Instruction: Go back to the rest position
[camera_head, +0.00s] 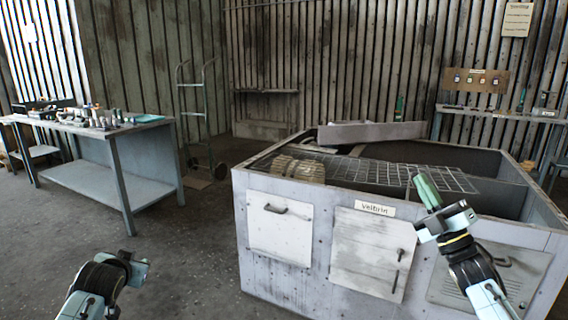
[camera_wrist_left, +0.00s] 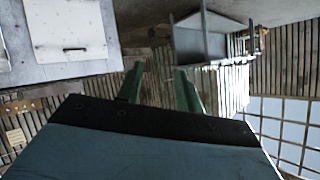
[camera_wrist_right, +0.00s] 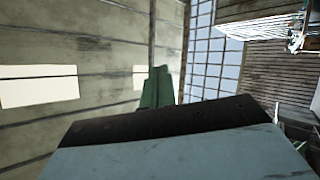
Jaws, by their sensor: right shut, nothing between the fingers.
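My right gripper (camera_head: 426,188) is raised in front of the grey blower housing (camera_head: 320,222), with its green fingers pointing up and away over the housing's near edge. In the right wrist view its fingers (camera_wrist_right: 157,74) are together with nothing between them. My left arm comes in at the bottom left of the head view; its fingers are hard to make out there. In the left wrist view the left gripper's green fingers (camera_wrist_left: 158,72) stand apart and hold nothing. The left gripper is over open floor, left of the housing.
The housing has white door panels (camera_head: 280,228) with handles and a wire mesh (camera_head: 400,176) on top. A workbench (camera_head: 98,180) with tools stands at the left. A hand truck (camera_head: 196,115) leans by the back wall. Floor between bench and housing is clear.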

